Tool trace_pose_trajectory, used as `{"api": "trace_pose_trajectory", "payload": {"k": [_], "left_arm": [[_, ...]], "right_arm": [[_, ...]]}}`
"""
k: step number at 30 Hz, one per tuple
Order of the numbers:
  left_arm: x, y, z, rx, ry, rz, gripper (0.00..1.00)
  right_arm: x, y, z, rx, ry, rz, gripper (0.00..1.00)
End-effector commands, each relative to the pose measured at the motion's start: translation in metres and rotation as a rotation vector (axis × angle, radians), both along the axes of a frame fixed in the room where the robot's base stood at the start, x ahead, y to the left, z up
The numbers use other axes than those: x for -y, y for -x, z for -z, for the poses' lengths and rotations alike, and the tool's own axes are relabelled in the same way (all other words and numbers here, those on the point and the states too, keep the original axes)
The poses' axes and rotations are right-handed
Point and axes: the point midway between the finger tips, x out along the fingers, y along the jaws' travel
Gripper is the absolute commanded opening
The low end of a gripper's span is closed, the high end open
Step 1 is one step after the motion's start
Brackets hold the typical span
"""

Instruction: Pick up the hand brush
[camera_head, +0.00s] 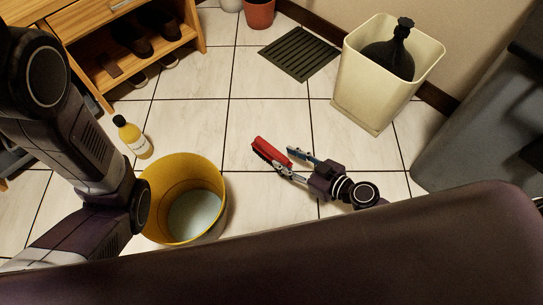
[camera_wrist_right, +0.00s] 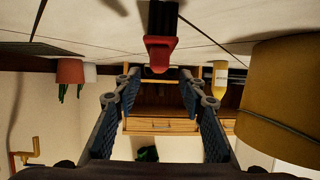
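The hand brush (camera_head: 270,151) is red with dark bristles and appears to lie on the tiled floor near the middle of the head view. In the right wrist view its red end (camera_wrist_right: 161,50) shows ahead, at the top centre. My right gripper (camera_head: 287,158) is open, with its two fingers at the near end of the brush. In the wrist view the fingers (camera_wrist_right: 161,88) stand wide apart with nothing gripped between them. Whether a finger touches the brush cannot be told. My left arm crosses the left side, but its gripper is not in view.
A yellow bucket (camera_head: 154,206) and a yellow bottle (camera_head: 133,138) stand left of the brush. A cream bin (camera_head: 364,101) holding a dark bag stands at the right, beside a dark slatted mat (camera_head: 299,54). A wooden shoe cabinet (camera_head: 185,48) is at the back left.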

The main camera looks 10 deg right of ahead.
Motion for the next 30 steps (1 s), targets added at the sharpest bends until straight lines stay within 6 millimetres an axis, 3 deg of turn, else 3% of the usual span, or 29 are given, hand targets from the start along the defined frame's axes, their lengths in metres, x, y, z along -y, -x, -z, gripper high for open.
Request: {"api": "trace_pose_trajectory", "payload": {"k": [10, 20, 30], "left_arm": [[0.000, -0.001, 0.023, -0.002, 0.000, 0.000, 0.27], [0.000, -0.001, 0.023, -0.001, 0.000, 0.000, 0.27], [0.000, -0.001, 0.023, -0.002, 0.000, 0.000, 0.27]], "right_arm": [[-0.022, -0.034, 0.013, 0.004, -0.001, 0.001, 0.38], [-0.025, -0.037, 0.014, 0.001, 0.000, 0.001, 0.38], [-0.025, -0.037, 0.014, 0.001, 0.000, 0.001, 0.00]]}}
